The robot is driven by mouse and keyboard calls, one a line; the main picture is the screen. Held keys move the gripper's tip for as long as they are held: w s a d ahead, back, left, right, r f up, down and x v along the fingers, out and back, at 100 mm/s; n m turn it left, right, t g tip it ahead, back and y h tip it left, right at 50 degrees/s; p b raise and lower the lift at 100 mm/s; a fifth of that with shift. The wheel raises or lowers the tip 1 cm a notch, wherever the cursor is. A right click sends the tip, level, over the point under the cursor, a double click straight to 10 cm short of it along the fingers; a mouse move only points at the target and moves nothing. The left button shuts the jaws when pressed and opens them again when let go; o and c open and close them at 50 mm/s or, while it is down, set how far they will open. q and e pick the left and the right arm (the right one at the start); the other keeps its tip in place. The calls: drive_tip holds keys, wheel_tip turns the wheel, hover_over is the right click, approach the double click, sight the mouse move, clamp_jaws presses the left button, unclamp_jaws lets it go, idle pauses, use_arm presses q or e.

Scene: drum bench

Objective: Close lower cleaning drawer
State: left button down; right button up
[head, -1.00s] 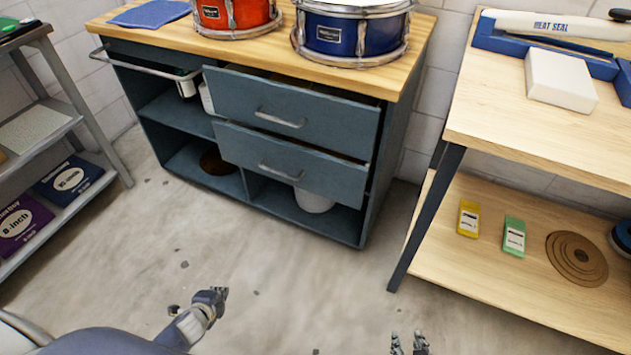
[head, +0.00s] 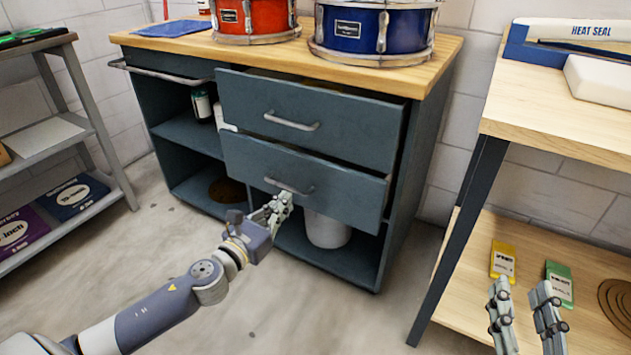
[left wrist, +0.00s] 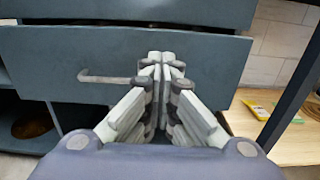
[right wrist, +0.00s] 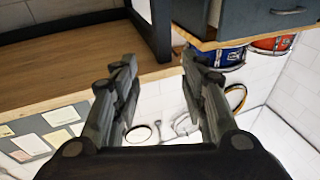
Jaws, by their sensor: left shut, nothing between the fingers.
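The lower drawer (head: 340,190) is a blue-grey panel with a metal bar handle (head: 288,187). It stands out from the cabinet front, below the upper drawer (head: 350,130), which also stands out. My left gripper (head: 284,204) is shut and empty, at the drawer's lower front near the handle. In the left wrist view, the closed fingertips (left wrist: 162,62) are in front of the lower drawer's face (left wrist: 215,72), right of the handle (left wrist: 105,77). Whether they touch it I cannot tell. My right gripper (head: 525,305) is open and empty at lower right; its spread fingers also show in the right wrist view (right wrist: 158,65).
The cabinet's wooden top (head: 175,48) holds a red drum (head: 253,17) and a blue drum (head: 372,30). A white bucket (head: 327,231) stands beneath the drawers. A wooden bench (head: 560,115) is at right, a grey shelf (head: 50,133) at left.

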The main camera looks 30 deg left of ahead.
use_arm(q)
approach(318, 170)
drive_tip(key=w+b, duration=0.1)
drive_tip(key=w, duration=0.5)
drive_tip(key=shift+d+b, duration=0.2)
drive_tip(key=shift+b, duration=0.2)
drive_tip(key=shift+w+r, duration=0.1)
drive_tip(key=shift+w, duration=0.45)
use_arm(e)
drive_tip(key=s+r+t+y, duration=0.1)
drive_tip(key=s+r+t, duration=0.2)
drive_tip(key=r+t, duration=0.2)
drive_tip(key=shift+s+a+r+y, duration=0.15)
drive_tip(key=shift+r+y, duration=0.25)
drive_tip(key=shift+r, duration=1.25)
